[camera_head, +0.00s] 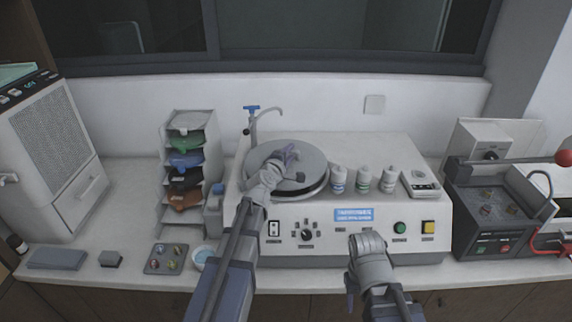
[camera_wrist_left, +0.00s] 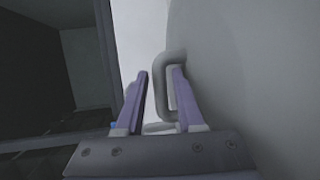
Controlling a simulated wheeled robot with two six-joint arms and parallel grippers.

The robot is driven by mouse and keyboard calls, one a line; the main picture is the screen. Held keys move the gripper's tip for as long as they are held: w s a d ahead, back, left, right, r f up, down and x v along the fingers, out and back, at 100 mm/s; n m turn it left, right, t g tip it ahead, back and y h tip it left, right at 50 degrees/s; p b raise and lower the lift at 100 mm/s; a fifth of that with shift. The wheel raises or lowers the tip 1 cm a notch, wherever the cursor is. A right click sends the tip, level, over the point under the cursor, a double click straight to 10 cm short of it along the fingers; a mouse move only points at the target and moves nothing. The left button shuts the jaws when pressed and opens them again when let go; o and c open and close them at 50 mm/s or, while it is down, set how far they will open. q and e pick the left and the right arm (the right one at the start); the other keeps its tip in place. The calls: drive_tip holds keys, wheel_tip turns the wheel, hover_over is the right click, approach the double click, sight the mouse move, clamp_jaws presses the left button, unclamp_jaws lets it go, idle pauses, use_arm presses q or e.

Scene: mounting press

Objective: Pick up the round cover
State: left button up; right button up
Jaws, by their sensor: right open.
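The round cover (camera_head: 262,154) is a grey disc on top of the white polishing machine, left of the middle in the head view. It fills the right side of the left wrist view as a smooth grey surface (camera_wrist_left: 260,80). My left gripper (camera_head: 288,152) is over the cover. In the left wrist view, its two purple fingers (camera_wrist_left: 158,85) are apart on either side of the bar of a grey loop handle (camera_wrist_left: 163,75). A gap shows between the left finger and the bar. My right gripper (camera_head: 367,243) is open and empty in front of the machine's panel.
Three white bottles (camera_head: 363,180) stand just right of the cover, beside a small device (camera_head: 420,184). A blue-handled tap (camera_head: 252,122) rises behind it. A rack of coloured trays (camera_head: 187,165) stands left. The mounting press (camera_head: 495,210) is at the right.

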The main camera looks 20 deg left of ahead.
use_arm(q)
drive_tip(key=shift+x, duration=1.1)
drive_tip(key=shift+s, duration=0.1)
clamp_jaws()
idle(0.4)
